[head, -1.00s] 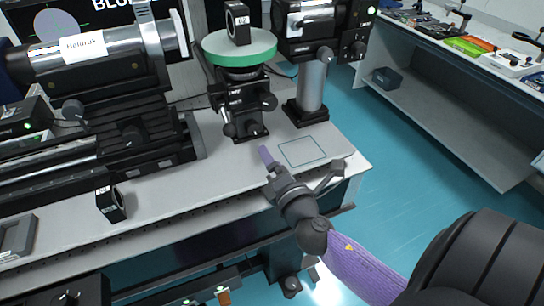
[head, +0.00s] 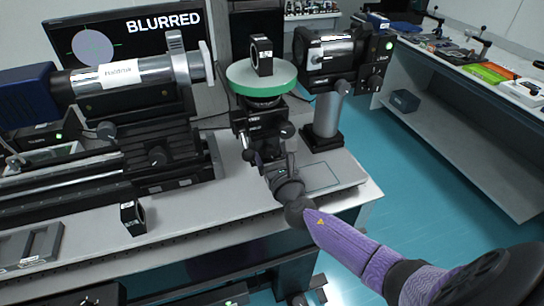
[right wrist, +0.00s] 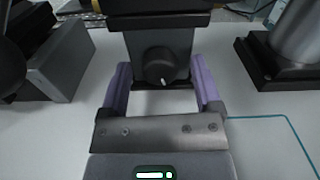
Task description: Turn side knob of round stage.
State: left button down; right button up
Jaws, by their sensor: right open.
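The round stage (head: 262,80) has a green-rimmed disc on a black stand, with a black ring-shaped mount (head: 262,55) upright on top. Small black knobs stick out from its stand. In the right wrist view a round black knob (right wrist: 160,66) faces the camera on the stand's lower block. My right gripper (head: 270,158) is at the stand's front. In the right wrist view its purple fingers (right wrist: 160,88) are spread, one on each side of the knob, with gaps between them and it. In the head view the gripper partly hides the stand's lower part. My left gripper is not in view.
A cylindrical device on a post (head: 327,115) stands right of the stage, and a long tube instrument (head: 130,75) stands left. A small black mount (head: 132,217) sits near the table's front edge. A thin outlined rectangle (head: 322,177) marks bare table to the gripper's right.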

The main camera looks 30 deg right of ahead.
grip_shut()
jog(key=shift+f+m, duration=0.1)
jog(key=shift+m, duration=0.5)
grip_release()
jog(key=shift+s, duration=0.1)
